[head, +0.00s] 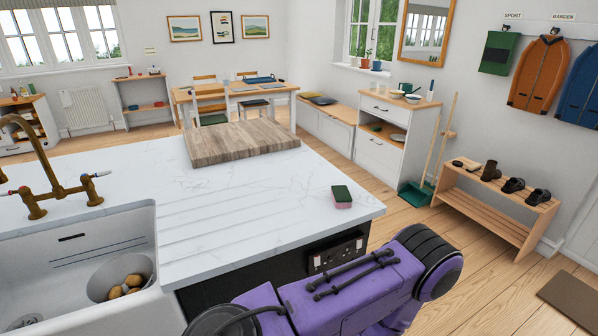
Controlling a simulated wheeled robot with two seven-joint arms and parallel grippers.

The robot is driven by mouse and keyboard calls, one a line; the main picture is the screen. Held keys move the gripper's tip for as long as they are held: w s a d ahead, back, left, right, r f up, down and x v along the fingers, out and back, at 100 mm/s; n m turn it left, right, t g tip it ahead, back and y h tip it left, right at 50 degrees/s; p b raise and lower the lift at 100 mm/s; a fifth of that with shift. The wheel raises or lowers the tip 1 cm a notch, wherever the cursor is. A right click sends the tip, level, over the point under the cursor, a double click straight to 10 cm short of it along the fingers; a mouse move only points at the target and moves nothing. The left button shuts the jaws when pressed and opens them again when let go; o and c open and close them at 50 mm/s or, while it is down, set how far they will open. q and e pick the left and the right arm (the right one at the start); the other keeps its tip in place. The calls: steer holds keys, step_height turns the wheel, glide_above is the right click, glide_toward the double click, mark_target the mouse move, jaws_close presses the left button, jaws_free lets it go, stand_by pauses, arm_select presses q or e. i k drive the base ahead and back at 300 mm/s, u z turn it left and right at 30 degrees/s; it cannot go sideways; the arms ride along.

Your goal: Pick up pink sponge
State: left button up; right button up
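The pink sponge (342,203) lies on the white marbled worktop (270,212), near its right corner. It has a dark green top layer over the pink one. Nothing touches it or covers it. Neither of my grippers shows in the head view. A purple link of my own body fills the bottom middle, in front of the worktop and below the sponge.
A thick wooden board (240,143) lies behind the sponge to the left. The worktop around the sponge is clear. A shoe rack (492,205) stands at the right.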

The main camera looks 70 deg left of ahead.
mark_target(341, 197)
steer(key=k, duration=0.3)
steer(key=u, duration=0.95)
